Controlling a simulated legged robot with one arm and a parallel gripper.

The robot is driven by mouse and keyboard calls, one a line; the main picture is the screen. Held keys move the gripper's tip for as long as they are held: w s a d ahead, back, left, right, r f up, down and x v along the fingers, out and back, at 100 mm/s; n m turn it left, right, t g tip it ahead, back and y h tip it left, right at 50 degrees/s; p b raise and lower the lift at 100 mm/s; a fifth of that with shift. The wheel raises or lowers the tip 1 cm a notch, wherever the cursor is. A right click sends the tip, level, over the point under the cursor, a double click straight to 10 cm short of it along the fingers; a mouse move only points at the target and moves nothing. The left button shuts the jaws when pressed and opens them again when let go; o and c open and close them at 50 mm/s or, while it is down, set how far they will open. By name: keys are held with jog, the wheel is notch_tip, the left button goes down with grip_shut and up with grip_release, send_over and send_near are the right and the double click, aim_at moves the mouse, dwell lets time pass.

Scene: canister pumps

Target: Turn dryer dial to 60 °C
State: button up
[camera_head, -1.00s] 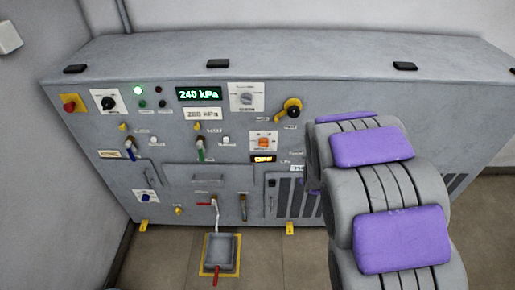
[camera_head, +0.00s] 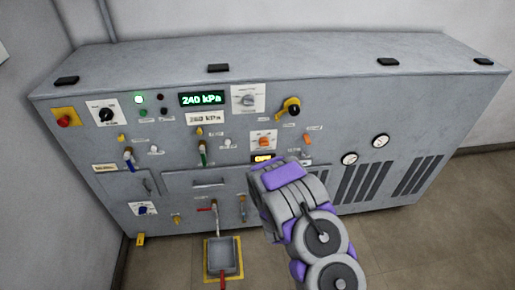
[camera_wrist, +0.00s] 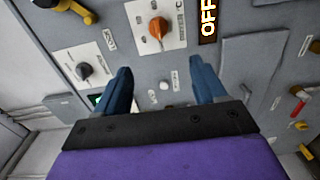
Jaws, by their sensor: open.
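The orange dial (camera_head: 263,141) sits on a white scale plate on the grey panel, above a small amber display (camera_head: 263,158). In the wrist view the orange dial (camera_wrist: 158,27) has a temperature scale around it, too small to read. The display beside it (camera_wrist: 208,18) reads OFF. My gripper (camera_wrist: 160,65) is open and empty. Its two blue fingers are spread, and the dial lies between and beyond their tips, apart from them. In the head view my arm hides the fingers.
A yellow-and-black handle (camera_head: 289,107) sticks out above right of the orange dial. A tray (camera_head: 223,258) stands on the floor in front.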

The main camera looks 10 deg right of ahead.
jog(key=b, duration=0.4)
send_near(264, 143)
jog(key=w, duration=0.9)
jog(key=shift+d+f, duration=0.15)
jog(key=shift+f, duration=0.35)
jog(key=shift+d, duration=0.15)
jog(key=shift+c, duration=0.7)
jog(key=c, duration=0.3)
jog(key=shift+a, duration=0.2)
jog(key=c, duration=0.3)
jog(key=shift+s, duration=0.1)
jog(key=c, duration=0.3)
